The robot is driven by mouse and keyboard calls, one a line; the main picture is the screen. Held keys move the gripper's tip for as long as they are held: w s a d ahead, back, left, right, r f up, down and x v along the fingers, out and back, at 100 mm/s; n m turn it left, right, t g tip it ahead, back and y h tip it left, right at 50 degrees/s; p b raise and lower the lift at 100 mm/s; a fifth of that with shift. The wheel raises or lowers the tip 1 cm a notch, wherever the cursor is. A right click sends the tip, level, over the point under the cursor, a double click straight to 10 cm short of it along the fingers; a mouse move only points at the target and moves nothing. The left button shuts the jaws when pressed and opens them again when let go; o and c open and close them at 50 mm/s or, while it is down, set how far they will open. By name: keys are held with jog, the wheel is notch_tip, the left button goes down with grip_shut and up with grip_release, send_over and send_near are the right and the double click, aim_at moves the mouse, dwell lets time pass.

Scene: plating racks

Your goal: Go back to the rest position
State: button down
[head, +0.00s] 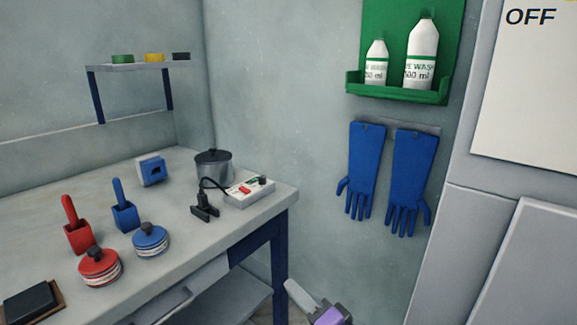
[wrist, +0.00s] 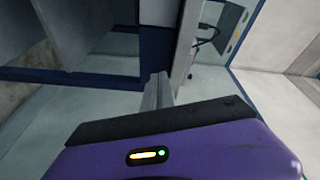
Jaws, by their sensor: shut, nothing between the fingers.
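My gripper (head: 290,285) shows at the bottom edge of the head view, right of the table's front leg, with its purple body partly cut off. In the wrist view my gripper (wrist: 158,78) has its two grey fingers together, with nothing held between them. It is apart from the things on the grey worktable (head: 180,270).
The table carries a red holder (head: 79,237), a blue holder (head: 125,216), a red round container (head: 99,267), a blue one (head: 150,240), a metal pot (head: 213,167) and a control box (head: 250,191). Blue gloves (head: 366,170) hang on the wall.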

jog(key=s+d+f+n+t+h, duration=0.1)
jog(key=s+d+f+h, duration=0.25)
jog(key=s+d, duration=0.45)
jog(key=s+d+f+n+t+h, duration=0.1)
jog(key=s+d+f+t+h, duration=0.1)
jog(key=s+d+h, duration=0.6)
jog(key=s+d+r+n+g, duration=0.1)
jog(key=s+n, duration=0.2)
jog(key=s, duration=1.1)
jog(key=s+d+r+n+g, duration=0.1)
jog(key=s+d+n+g, duration=0.1)
jog(key=s, duration=1.2)
notch_tip(320, 180, up, 14)
jog(key=p, duration=1.4)
jog(key=shift+s+a+f+y, duration=0.15)
jog(key=shift+s+y, duration=0.05)
jog(key=shift+y, duration=0.25)
